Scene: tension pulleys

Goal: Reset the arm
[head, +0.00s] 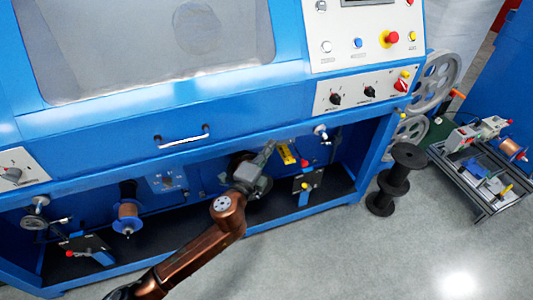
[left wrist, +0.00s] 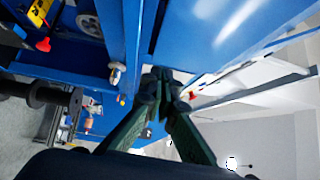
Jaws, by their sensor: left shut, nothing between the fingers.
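My left gripper (head: 268,147) is in front of the lower opening of the blue machine (head: 110,140). Its copper-coloured arm comes in from the bottom left. The fingers are shut with nothing between them; in the left wrist view the dark green fingers (left wrist: 168,88) meet at their tips. Behind the gripper a grey round part is mostly hidden by my arm. A bracket with a yellow-handled lever (head: 307,186) sits to its right. At the left a similar bracket with a red knob (head: 88,246) is tilted. My right gripper is not seen.
A copper wire spool (head: 128,210) hangs in the lower opening. Black reels (head: 388,185) stand on the floor at the machine's right end, near large grey pulleys (head: 435,82). A metal frame stand (head: 484,165) is farther right. The grey floor in front is clear.

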